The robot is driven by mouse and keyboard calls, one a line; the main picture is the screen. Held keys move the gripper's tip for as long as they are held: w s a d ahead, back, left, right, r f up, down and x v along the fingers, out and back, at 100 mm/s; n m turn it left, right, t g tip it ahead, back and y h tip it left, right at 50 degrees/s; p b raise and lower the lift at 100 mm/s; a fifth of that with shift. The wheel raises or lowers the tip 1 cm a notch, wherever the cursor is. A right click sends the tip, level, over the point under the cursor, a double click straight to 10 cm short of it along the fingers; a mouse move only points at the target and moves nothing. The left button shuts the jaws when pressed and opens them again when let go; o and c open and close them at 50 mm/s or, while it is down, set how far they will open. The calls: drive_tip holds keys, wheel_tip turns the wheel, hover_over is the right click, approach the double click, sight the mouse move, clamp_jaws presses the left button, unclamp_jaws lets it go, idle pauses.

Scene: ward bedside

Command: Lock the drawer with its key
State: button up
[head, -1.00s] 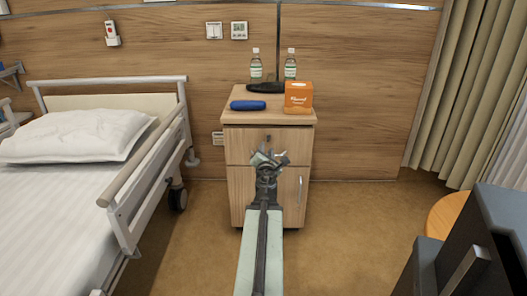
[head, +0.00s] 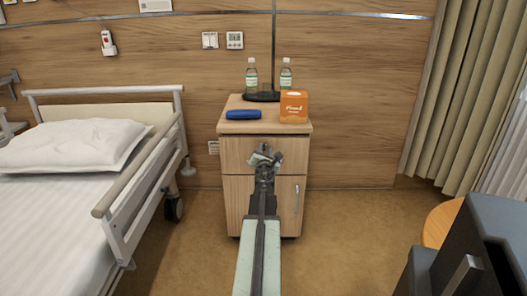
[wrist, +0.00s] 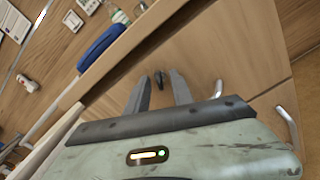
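The bedside cabinet (head: 235,205) stands against the wall, with a drawer front (head: 237,152) at the top that looks closed. My gripper (head: 265,152) is in front of the drawer and hides its middle in the head view. In the wrist view my gripper (wrist: 160,78) is open, its two fingers apart. A small dark piece, seemingly the key (wrist: 159,78) at the lock, shows between the fingertips against the drawer front. I cannot tell whether the fingers touch it. A metal handle (wrist: 219,89) is just right of the fingers in the wrist view.
On the cabinet top are a blue case (head: 243,114), an orange box (head: 294,107) and two bottles (head: 251,75) (head: 286,75). A bed (head: 150,165) stands at left, a round wooden top (head: 440,222) at right. Floor beside the cabinet is clear.

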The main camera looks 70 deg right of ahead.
drive_tip(key=shift+w+d, duration=0.1)
drive_tip(key=shift+d, duration=0.1)
clamp_jaws()
drive_tip(key=shift+m, duration=0.3)
drive_tip(key=m, duration=1.2)
drive_tip(key=shift+f, duration=0.1)
idle(0.5)
